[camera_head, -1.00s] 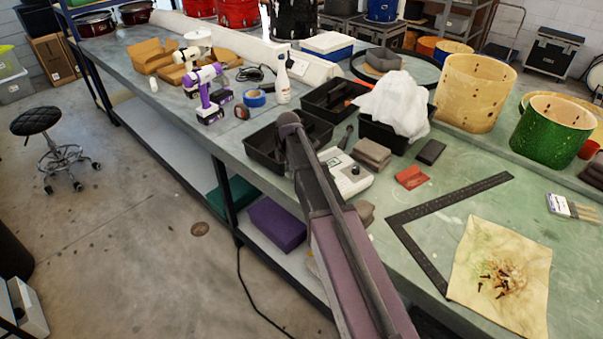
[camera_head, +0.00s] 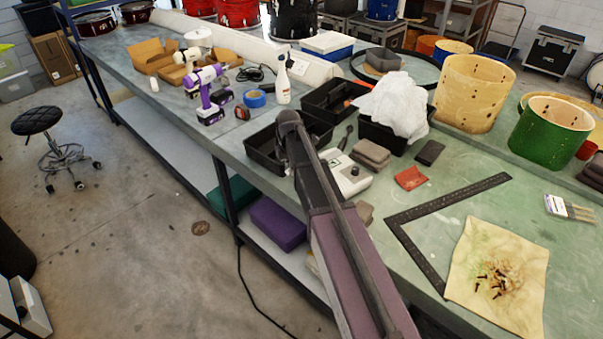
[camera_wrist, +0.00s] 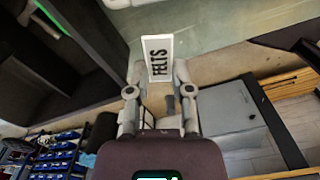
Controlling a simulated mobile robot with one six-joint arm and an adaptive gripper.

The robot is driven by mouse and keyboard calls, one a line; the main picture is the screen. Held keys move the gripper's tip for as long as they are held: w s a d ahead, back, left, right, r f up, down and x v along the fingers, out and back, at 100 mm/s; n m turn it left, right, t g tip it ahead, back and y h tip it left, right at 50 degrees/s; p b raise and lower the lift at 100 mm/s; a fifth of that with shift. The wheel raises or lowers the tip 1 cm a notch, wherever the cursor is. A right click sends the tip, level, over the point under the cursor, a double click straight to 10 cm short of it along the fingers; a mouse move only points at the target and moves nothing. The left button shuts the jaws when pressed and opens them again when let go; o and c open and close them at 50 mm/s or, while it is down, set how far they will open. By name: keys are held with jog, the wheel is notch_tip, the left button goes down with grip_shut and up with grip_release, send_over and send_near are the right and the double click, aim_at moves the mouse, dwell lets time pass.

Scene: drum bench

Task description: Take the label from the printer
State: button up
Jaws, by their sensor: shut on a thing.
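The label (camera_wrist: 158,58) is a small white card with dark letters reading FELTS. In the wrist view it stands up between the fingertips of my gripper (camera_wrist: 159,77), which is shut on it near its lower end. In the head view a pale grey device with a dark knob, apparently the printer (camera_head: 352,182), sits on the green bench, partly hidden behind my arm. My gripper and the label cannot be made out there. I cannot tell how far the label is from the printer.
Black trays (camera_head: 262,148) stand behind my arm, one with a white cloth (camera_head: 396,104). A red pad (camera_head: 411,178), a dark block (camera_head: 430,152), a black square (camera_head: 420,250) and a yellow cloth (camera_head: 470,285) lie to the right. Clear bench lies between them.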

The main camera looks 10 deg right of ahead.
jog(key=shift+r+p, duration=1.6)
jog(key=shift+r, duration=0.15)
